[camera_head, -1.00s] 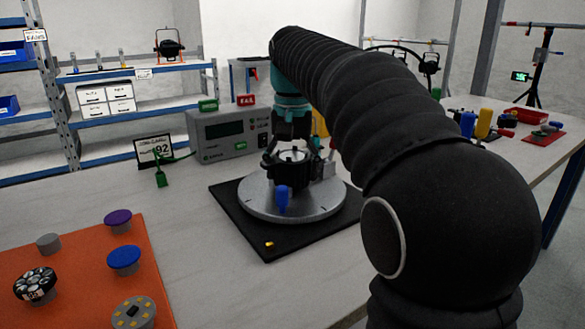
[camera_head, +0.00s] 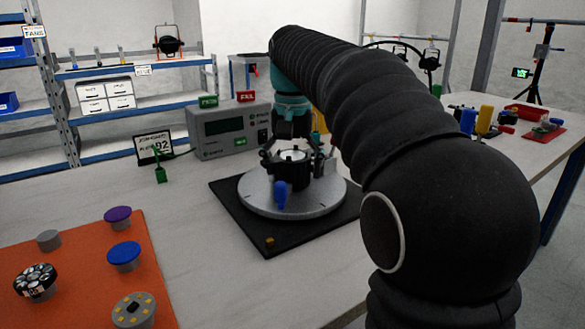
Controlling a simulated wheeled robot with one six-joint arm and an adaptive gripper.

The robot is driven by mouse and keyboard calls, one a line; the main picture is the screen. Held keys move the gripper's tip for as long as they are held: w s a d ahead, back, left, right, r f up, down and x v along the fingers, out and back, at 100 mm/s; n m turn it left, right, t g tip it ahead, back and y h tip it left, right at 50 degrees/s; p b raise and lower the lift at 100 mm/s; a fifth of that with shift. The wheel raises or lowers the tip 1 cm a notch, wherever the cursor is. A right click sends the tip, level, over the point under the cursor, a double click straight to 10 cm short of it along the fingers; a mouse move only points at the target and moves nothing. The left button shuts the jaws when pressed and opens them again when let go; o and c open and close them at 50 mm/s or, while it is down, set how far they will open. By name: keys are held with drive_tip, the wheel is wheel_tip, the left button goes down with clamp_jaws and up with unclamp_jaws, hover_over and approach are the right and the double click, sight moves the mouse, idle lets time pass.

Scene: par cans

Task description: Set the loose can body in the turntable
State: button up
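The can body (camera_head: 291,176), a short black cylinder with a pale top, stands upright at the middle of the round grey turntable (camera_head: 262,202). The turntable sits on a black square base (camera_head: 310,232). A blue handle-like part (camera_head: 281,195) shows at the front of the can. My gripper (camera_head: 292,157) is just above the can, pointing down, with its fingers spread to either side and a gap over the can's top. My arm crosses the right half of the view and hides part of the table behind.
An orange mat (camera_head: 75,270) at the front left holds several round parts, including a purple one (camera_head: 118,218) and a blue one (camera_head: 124,256). A grey meter box (camera_head: 230,130) stands behind the turntable, beside a small sign (camera_head: 155,148). The table between mat and base is clear.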

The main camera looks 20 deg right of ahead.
drive_tip(key=o, duration=0.3)
idle(0.4)
drive_tip(key=shift+r, duration=3.75)
